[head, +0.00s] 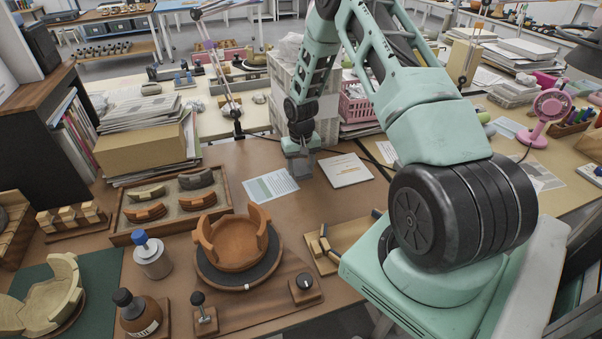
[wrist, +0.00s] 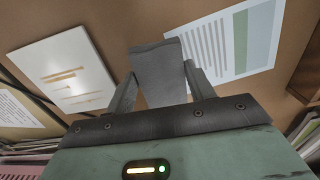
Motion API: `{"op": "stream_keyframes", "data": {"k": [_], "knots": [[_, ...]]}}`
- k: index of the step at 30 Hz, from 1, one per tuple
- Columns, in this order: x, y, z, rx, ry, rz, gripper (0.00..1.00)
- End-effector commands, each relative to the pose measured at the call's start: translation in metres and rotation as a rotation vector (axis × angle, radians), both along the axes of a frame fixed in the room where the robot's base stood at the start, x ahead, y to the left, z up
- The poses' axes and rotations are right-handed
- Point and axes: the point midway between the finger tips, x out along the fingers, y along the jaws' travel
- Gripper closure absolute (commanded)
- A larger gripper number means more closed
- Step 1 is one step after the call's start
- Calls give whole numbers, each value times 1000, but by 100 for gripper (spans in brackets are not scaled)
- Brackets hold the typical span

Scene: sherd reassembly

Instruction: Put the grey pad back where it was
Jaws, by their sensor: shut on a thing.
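The grey pad (wrist: 160,72) is a flat, plain grey piece. In the wrist view it sticks out from between the two fingers of my gripper (wrist: 158,90), which is shut on it. In the head view my gripper (head: 301,152) points down at the back of the brown table, and the grey pad (head: 302,170) shows small at its tip. It is between a printed sheet and a white booklet. I cannot tell whether the pad touches the table.
The printed sheet (head: 271,186) lies left and the white booklet (head: 346,170) right. A tray of sherds (head: 172,233), a turntable (head: 217,281) with a partly rebuilt orange bowl (head: 238,246), and a blue-capped jar (head: 152,257) stand nearer. White crates (head: 325,118) stand behind.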

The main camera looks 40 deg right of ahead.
Motion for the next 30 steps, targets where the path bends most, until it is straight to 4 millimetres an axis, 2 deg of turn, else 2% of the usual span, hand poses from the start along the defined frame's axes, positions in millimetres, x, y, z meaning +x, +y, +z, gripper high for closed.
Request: {"op": "stream_keyframes", "data": {"k": [6, 19, 20, 21, 22, 30], "knots": [[-1, 0, -30, 1, 3, 1, 71], [-1, 0, -38, 0, 1, 1, 71], [-1, 0, -37, 0, 1, 1, 41], [-1, 0, -37, 0, 1, 1, 30], [-1, 0, -37, 0, 1, 1, 25], [-1, 0, -36, 0, 1, 1, 25]]}}
